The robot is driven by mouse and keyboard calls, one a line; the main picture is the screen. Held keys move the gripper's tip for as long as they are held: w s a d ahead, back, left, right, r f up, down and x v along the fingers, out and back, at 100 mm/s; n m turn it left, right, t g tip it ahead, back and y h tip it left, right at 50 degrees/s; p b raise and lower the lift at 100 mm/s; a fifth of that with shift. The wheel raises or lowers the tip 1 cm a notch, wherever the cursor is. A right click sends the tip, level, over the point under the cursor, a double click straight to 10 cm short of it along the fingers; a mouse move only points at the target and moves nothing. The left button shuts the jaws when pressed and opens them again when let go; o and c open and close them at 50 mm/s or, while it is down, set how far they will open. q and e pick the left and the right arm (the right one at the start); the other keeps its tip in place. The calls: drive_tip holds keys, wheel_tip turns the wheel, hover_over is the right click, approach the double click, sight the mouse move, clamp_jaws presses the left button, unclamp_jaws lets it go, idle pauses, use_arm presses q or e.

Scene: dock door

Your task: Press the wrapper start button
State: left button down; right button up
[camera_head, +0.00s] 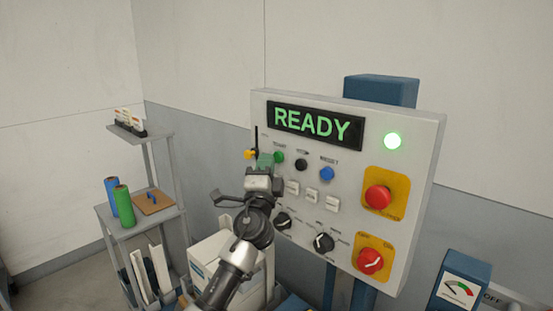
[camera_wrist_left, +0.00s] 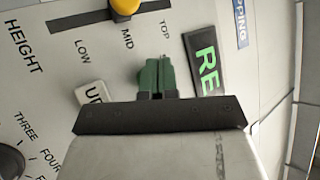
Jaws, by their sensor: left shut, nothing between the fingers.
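The control panel (camera_head: 350,120) has a display (camera_head: 318,126) reading READY. A green button (camera_head: 279,157), labelled START as far as the small text shows, sits below the display's left end. My left gripper (camera_head: 265,160) is in front of the panel, just left of the green button, pointing at the panel. Its green fingertips (camera_wrist_left: 157,75) are shut with nothing between them. Whether they touch the panel I cannot tell. In the left wrist view the display (camera_wrist_left: 206,62) shows in part, and the green button is not visible apart from the fingers. My right gripper is out of view.
A black button (camera_head: 301,164) and a blue button (camera_head: 327,173) lie right of the green one. A yellow slider knob (camera_head: 249,154) is close left. A shelf (camera_head: 150,215) with rolls stands left.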

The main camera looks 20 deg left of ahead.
use_arm(q)
drive_tip(key=shift+w+d+b, duration=0.2)
drive_tip(key=shift+w+b, duration=0.25)
drive_tip(key=shift+w, duration=0.05)
idle(0.3)
drive_tip(key=shift+s, duration=0.1)
idle(0.3)
drive_tip(key=shift+s+a+p, duration=0.3)
drive_tip(key=shift+s+p, duration=0.1)
drive_tip(key=shift+s, duration=0.35)
